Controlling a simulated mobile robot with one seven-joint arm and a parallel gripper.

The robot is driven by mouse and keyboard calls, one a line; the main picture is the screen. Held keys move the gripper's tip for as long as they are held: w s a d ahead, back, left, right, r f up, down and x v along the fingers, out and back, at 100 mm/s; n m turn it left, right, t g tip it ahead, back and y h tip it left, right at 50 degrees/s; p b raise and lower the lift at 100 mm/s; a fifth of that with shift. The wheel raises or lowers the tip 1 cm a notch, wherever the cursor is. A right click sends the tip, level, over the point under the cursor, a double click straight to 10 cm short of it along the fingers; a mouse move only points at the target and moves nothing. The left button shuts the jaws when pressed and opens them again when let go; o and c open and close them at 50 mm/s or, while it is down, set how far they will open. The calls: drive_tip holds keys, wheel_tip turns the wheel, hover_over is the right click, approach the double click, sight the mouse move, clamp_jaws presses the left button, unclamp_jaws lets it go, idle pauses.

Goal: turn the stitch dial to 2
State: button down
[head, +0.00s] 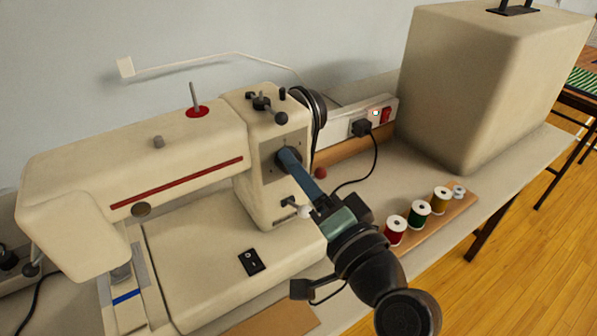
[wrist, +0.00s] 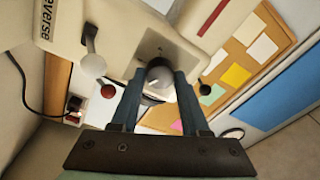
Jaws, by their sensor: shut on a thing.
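The sewing machine (head: 185,150) is cream with a red stripe along its arm. My gripper (wrist: 158,86) is shut on the dial, one blue finger on each side. In the head view my gripper (head: 287,158) reaches the plate on the machine's right end, and its fingers hide most of the dial. The dial's numbers and pointer are too small to read.
A reverse lever (wrist: 92,50) stands close beside the dial. A power strip (head: 378,118) with a plug lies behind. Thread spools (head: 419,214) stand on a wooden rack to the right. A large beige cover (head: 475,85) stands at the back right.

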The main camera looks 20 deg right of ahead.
drive_tip(key=shift+c, duration=2)
unclamp_jaws()
drive_tip(key=v, duration=1.3)
drive_tip(key=shift+b, duration=0.4)
